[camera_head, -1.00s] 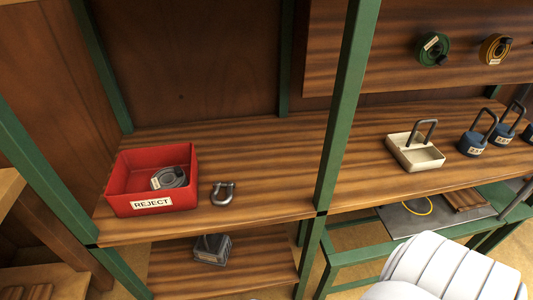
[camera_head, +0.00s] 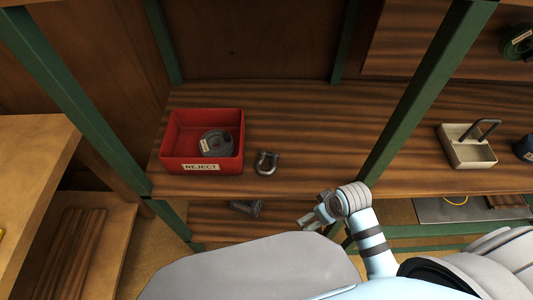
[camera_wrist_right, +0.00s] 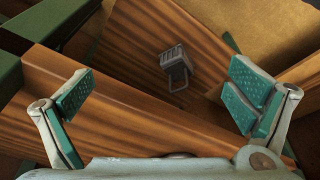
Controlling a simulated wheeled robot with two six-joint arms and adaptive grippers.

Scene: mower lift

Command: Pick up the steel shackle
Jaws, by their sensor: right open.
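I cannot make out the shackle in the wrist view. My left gripper is not in view.
The red REJECT bin (camera_head: 181,153) holds a grey coiled item (camera_head: 217,142). A grey block with a loop handle (camera_wrist_right: 174,57) sits on the lower shelf. A green post (camera_head: 428,92) stands right of the shackle. A cream tray (camera_head: 467,155) is farther right.

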